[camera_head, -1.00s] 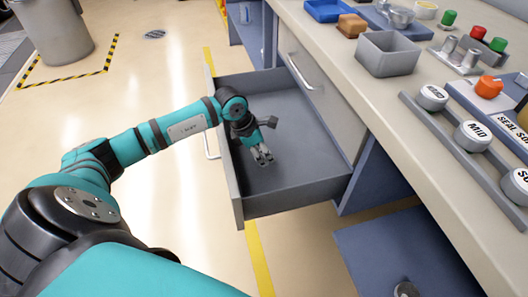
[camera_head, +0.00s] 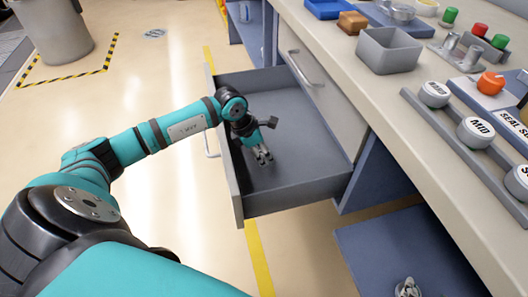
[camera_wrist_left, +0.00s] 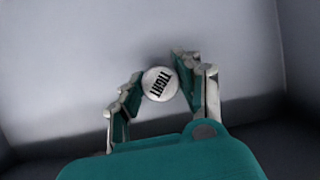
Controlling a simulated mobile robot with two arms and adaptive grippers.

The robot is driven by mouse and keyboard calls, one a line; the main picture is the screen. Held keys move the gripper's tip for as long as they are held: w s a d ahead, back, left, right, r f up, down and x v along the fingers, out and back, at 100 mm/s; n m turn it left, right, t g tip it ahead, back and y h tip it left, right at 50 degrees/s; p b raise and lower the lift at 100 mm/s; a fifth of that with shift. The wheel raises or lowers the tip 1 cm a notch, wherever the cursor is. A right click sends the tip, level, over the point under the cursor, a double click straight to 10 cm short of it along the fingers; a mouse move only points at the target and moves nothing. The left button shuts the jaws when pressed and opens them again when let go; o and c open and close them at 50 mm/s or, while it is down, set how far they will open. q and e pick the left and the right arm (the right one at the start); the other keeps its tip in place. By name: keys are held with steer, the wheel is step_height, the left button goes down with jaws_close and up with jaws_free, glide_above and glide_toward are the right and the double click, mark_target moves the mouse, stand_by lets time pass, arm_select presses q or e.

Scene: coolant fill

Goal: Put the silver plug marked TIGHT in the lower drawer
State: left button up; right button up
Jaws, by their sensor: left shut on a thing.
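The lower drawer (camera_head: 297,192) is pulled open below a closed upper drawer, and its grey floor looks bare. My left gripper (camera_head: 263,158) reaches down inside it. In the left wrist view, the silver plug (camera_wrist_left: 160,84) with the black letters TIGHT sits between the fingers of the left gripper (camera_wrist_left: 160,86), which is shut on it. Only the plug's round marked face shows there; its underside is hidden. I cannot tell whether it touches the drawer floor. A small metallic tip at the bottom edge of the head view looks like my right gripper (camera_head: 407,288); its jaws are unclear.
The workbench (camera_head: 400,105) runs along the right. On it stand a grey open box (camera_head: 388,50), an orange knob (camera_head: 491,82) and a rack with silver plugs, one marked MID (camera_head: 476,132). The drawer's walls surround my left gripper. A bin (camera_head: 55,30) stands far left.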

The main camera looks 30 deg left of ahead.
steer(key=shift+w+a+r, duration=0.15)
arm_select(q)
steer(key=o, duration=0.9)
steer(key=shift+r+p, duration=0.55)
steer(key=shift+r, duration=0.1)
steer(key=p+v, duration=0.2)
steer(key=v, duration=0.9)
steer(key=shift+s+a+r, duration=0.15)
steer(key=shift+a+r, duration=0.05)
steer(key=shift+r, duration=0.15)
arm_select(e)
steer(key=s+d+f+g, duration=0.1)
steer(key=s+f+g, duration=0.1)
steer(key=s, duration=0.3)
steer(key=s+d+f+g+h, duration=0.1)
steer(key=s+d+f+g, duration=0.1)
steer(key=s+g, duration=0.2)
steer(key=shift+s+d+h, duration=0.3)
steer(key=shift+s, duration=0.7)
